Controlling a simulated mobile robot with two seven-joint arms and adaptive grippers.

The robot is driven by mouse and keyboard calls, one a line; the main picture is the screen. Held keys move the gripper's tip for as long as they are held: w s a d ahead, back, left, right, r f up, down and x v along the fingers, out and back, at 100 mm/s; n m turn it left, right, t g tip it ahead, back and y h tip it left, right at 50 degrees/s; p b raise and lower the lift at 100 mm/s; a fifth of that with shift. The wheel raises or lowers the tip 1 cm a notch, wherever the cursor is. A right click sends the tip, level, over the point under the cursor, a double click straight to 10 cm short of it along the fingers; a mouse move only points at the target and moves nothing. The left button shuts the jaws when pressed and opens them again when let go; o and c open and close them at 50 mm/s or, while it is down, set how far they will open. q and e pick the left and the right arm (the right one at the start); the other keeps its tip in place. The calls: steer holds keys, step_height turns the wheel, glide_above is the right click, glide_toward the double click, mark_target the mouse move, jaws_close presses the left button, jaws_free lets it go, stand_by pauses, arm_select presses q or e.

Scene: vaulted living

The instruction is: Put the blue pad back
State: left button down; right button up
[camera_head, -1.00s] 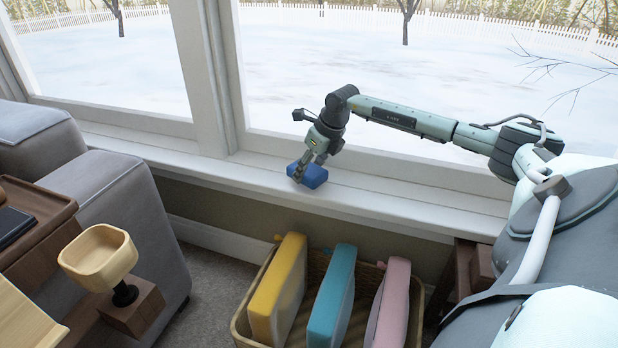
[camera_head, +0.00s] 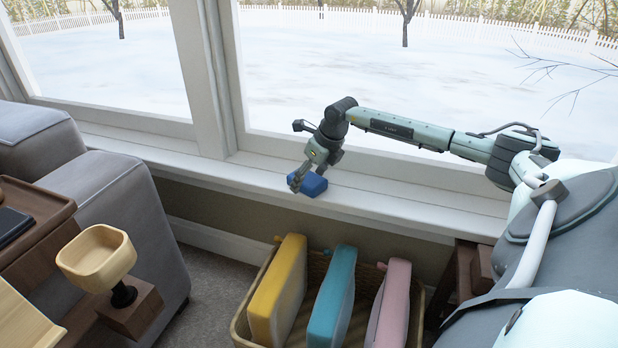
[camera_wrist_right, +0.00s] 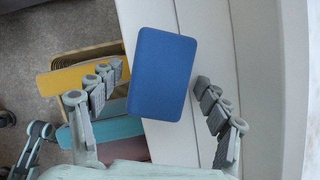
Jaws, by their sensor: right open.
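The blue pad (camera_head: 314,185) is a small rounded block lying on the white windowsill (camera_head: 400,207). My right gripper (camera_head: 294,183) is over its left end in the head view. In the right wrist view the blue pad (camera_wrist_right: 162,72) shows between the spread fingers of my right gripper (camera_wrist_right: 160,95). A gap shows on each side, so the jaws are open and not holding it.
A wicker basket (camera_head: 240,328) on the floor below the sill holds a yellow pad (camera_head: 277,290), a teal pad (camera_head: 332,297) and a pink pad (camera_head: 390,305) upright. A grey sofa (camera_head: 125,225) and a wooden stand with a bowl (camera_head: 97,255) are at left.

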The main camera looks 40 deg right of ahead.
arm_select(q)
steer(key=w+f+g, duration=0.1)
steer(key=d+f+g+p, duration=0.1)
steer(key=f, duration=0.1)
steer(key=shift+w+d+g, duration=0.2)
steer(key=shift+w+g, duration=0.1)
steer(key=shift+w, duration=0.1)
arm_select(e)
steer(key=v, duration=1.2)
